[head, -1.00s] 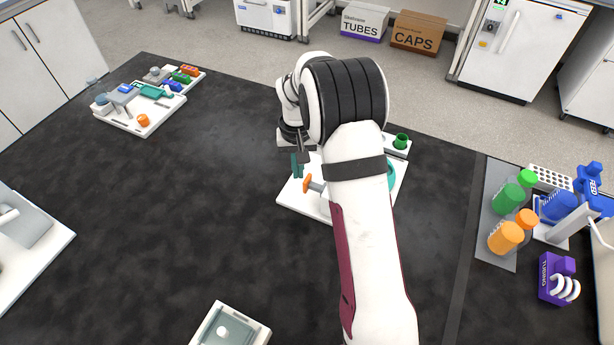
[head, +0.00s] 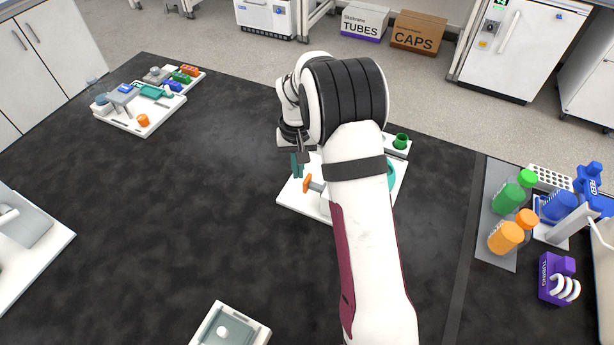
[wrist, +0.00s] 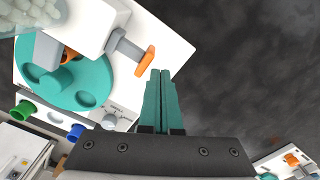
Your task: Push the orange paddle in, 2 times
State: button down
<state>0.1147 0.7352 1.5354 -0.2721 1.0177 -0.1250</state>
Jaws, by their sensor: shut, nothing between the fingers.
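The orange paddle (head: 307,184) sits on the end of a grey rod on the left side of a white device, partly hidden by my arm in the head view. In the wrist view the paddle (wrist: 145,61) stands out from the white housing on its rod, with a gap of rod showing. My gripper (head: 297,165) is shut and empty, its teal fingers pointing down just left of and behind the paddle. In the wrist view the fingertips (wrist: 160,72) are close to the paddle's right side; I cannot tell whether they touch it.
A white board with small parts (head: 125,122) lies far left. The dark bench left of the paddle is clear.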

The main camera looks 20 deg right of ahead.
jog(key=shift+f, duration=0.15)
dwell(0.4)
jog(key=shift+f, duration=1.55)
